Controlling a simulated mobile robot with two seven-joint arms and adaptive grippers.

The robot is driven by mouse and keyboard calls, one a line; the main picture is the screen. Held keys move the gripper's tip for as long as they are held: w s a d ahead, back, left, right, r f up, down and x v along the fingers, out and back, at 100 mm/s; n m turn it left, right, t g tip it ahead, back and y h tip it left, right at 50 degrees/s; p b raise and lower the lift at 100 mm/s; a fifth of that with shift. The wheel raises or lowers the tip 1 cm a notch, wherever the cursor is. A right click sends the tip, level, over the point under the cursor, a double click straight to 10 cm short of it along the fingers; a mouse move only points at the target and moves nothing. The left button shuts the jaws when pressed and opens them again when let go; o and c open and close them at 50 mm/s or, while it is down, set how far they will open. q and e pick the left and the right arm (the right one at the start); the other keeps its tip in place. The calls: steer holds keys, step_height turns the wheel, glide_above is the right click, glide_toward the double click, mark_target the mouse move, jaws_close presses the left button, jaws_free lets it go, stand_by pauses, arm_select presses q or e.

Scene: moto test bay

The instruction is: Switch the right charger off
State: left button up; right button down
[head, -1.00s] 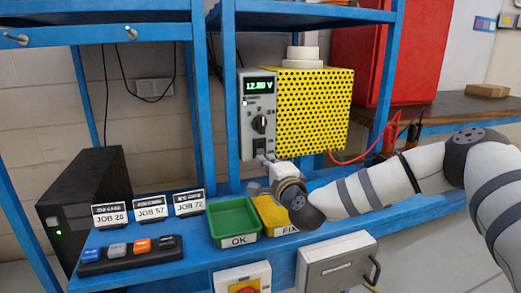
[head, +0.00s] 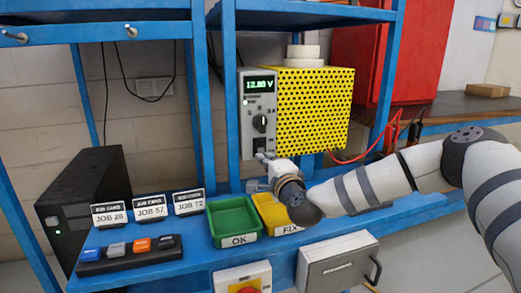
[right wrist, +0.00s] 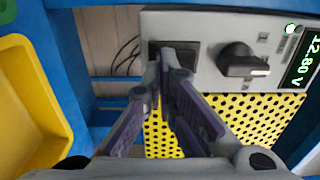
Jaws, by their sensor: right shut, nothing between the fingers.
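The charger has a yellow perforated housing (head: 312,108) and a grey front panel (head: 247,108). Its green display (head: 259,85) reads about 12.80 V and is lit; it also shows in the right wrist view (right wrist: 304,62). A black knob (head: 260,123) sits below the display, and a dark rocker switch (head: 259,145) sits at the panel's lower end. My right gripper (head: 262,157) is shut and empty. In the right wrist view its fingertips (right wrist: 171,55) overlap the switch (right wrist: 188,49) and partly hide it. I cannot tell whether they touch it. My left gripper is not in view.
A green OK bin (head: 233,217) and a yellow FIX bin (head: 275,214) stand on the blue bench below the panel. A blue post (head: 231,100) stands beside the charger.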

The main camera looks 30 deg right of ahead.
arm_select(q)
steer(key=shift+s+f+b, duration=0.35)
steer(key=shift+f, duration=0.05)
arm_select(e)
steer(key=shift+x, duration=1)
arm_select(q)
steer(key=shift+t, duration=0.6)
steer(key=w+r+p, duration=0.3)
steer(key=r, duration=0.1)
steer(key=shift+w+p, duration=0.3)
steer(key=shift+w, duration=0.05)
arm_select(e)
steer(key=v, duration=0.9)
